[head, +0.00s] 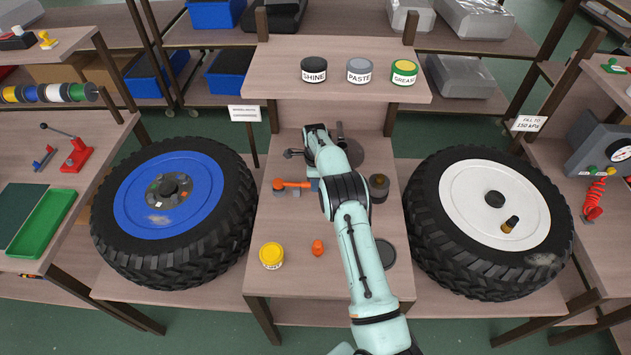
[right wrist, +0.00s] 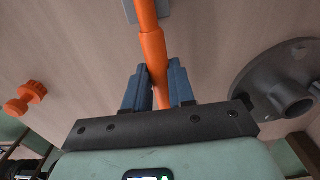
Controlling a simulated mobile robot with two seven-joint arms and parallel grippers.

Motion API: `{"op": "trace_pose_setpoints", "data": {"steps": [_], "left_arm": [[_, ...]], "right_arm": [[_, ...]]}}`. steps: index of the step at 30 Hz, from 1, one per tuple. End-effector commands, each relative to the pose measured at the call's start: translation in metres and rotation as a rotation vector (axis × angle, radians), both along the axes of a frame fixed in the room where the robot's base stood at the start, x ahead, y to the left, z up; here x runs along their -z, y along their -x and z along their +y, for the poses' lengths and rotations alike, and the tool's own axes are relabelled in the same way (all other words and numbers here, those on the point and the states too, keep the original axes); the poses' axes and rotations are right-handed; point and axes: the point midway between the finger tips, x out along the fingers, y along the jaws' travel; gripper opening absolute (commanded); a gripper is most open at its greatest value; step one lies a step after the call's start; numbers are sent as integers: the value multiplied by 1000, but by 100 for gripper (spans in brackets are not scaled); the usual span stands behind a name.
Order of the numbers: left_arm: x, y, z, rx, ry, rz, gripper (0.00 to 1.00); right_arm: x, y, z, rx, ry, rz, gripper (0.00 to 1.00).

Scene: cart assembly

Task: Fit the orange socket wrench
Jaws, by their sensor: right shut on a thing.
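The orange socket wrench (head: 295,184) lies across the left part of the middle table in the head view, its left end thicker. My right gripper (head: 314,184) is at its right end, mostly hidden by my arm. In the right wrist view, the blue fingers of my right gripper (right wrist: 157,92) are shut around the orange shaft of the wrench (right wrist: 152,50). Its far end runs out of the top of that view. I cannot tell whether the wrench touches the table. My left gripper is not in view.
A blue-rimmed wheel (head: 130,205) lies left and a white-rimmed wheel (head: 460,205) right. A yellow tin (head: 272,256) and a small orange part (head: 318,247) stand at the table's front. A grey flanged part (right wrist: 285,85) is close to my right gripper. Tins line the raised shelf (head: 290,91).

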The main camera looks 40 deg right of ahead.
Motion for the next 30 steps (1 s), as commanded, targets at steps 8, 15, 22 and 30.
{"op": "trace_pose_setpoints", "data": {"steps": [8,15,22,30], "left_arm": [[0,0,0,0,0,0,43],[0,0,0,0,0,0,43],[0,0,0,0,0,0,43],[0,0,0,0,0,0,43]], "right_arm": [[0,0,0,0,0,0,54],[-3,0,0,0,1,1,54],[-38,-1,0,-1,1,-3,54],[-72,-1,0,-1,1,-1,54]]}}
